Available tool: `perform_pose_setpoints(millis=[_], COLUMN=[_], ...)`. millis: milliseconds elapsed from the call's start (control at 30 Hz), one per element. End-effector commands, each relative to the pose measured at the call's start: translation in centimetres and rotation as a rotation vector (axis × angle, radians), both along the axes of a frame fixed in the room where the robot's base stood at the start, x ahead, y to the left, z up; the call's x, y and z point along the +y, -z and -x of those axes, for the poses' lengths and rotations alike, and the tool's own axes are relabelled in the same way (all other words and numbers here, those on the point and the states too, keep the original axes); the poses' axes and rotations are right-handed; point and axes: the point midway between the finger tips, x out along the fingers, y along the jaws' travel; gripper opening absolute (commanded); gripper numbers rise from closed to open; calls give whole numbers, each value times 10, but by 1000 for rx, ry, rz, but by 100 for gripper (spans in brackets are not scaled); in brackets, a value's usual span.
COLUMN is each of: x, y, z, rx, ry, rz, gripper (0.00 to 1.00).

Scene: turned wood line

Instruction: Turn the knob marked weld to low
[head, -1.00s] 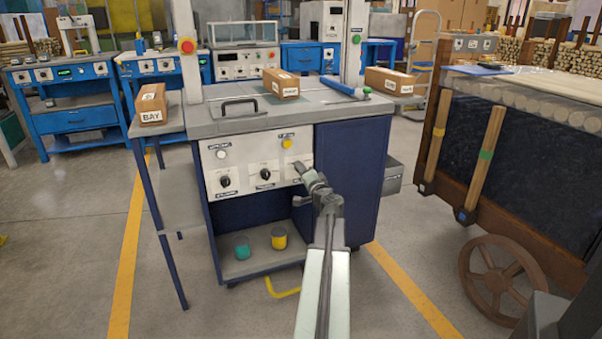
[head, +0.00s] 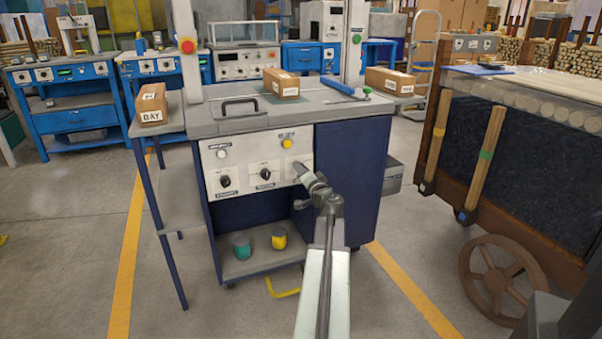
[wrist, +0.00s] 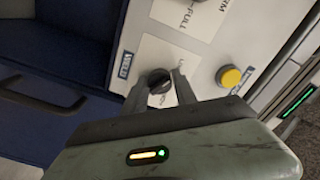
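The knob marked weld (wrist: 158,80) is a small dark round knob on a white plate in the wrist view. Its blue label (wrist: 124,64) reads WELD, sideways. My gripper (wrist: 160,86) has one finger on each side of the knob, with a visible gap on at least the right side. The right finger hides part of the plate's print, so the setting marks are not readable. In the head view my gripper (head: 302,170) reaches the right end of the white control panel (head: 243,160) and hides this knob.
Two other dark knobs, left (head: 225,181) and middle (head: 264,174), sit on the panel. A yellow button (head: 286,143) is above; it also shows in the wrist view (wrist: 230,76). A wooden cart (head: 530,190) stands right. Open floor lies in front.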

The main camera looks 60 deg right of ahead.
Motion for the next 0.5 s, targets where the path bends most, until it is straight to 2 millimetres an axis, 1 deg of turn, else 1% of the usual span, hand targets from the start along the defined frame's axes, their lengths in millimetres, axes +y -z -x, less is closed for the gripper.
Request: perform_pose_setpoints(millis=[33, 67, 367, 500], x=[1, 0, 0, 7], y=[0, 0, 0, 0], z=[-1, -1, 1, 9], rx=[0, 0, 0, 0], ry=[-3, -2, 1, 3], rz=[0, 0, 0, -1], gripper=[49, 54, 54, 54])
